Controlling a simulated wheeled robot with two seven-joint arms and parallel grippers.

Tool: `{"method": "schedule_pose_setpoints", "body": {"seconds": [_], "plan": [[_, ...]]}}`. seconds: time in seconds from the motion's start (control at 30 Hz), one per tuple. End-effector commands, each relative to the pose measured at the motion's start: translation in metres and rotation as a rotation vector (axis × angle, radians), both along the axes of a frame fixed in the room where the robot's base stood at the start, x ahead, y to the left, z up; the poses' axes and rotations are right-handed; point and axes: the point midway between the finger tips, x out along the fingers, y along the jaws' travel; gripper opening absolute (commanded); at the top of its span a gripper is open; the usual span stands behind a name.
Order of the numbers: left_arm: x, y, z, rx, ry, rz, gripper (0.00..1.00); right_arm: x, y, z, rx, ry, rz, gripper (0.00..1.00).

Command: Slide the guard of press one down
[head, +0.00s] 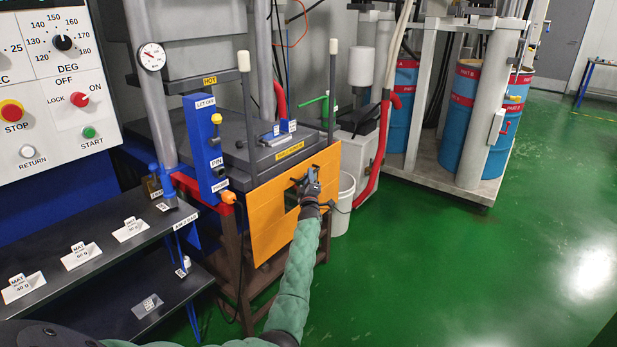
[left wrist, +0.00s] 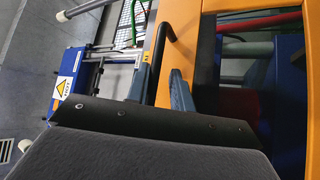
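The orange guard (head: 268,228) of the press is an upright panel with a window, between two dark posts with white caps. Its top edge is about level with the grey platen (head: 235,145). A dark handle sits on its front near the window. My left gripper (head: 309,186) is at that handle and partly hides it. In the left wrist view, the black handle bar (left wrist: 168,35) runs beside the orange frame and down toward the gap between the fingers (left wrist: 160,88). The fingers are apart. I cannot tell whether they touch the bar. My right gripper is out of view.
A control panel (head: 60,80) with buttons is at the left. A white bucket (head: 342,200) stands right of the guard. Blue and red drums (head: 480,120) are behind. The green floor (head: 470,270) at right is clear.

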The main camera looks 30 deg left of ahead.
Motion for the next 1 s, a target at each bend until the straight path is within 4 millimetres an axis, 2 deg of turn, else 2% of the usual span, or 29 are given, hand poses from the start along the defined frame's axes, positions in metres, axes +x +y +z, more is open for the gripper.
{"method": "schedule_pose_setpoints", "body": {"seconds": [0.47,0.8,1.0], "plan": [[-0.004,-0.003,-0.001,0.001,-0.001,0.000,0.20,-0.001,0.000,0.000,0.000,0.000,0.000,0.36],[-0.040,-0.028,-0.021,0.000,-0.001,0.001,0.20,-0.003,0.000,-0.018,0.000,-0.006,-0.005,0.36],[-0.055,-0.038,-0.028,0.000,0.000,0.000,0.20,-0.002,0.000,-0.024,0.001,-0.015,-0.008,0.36]]}}
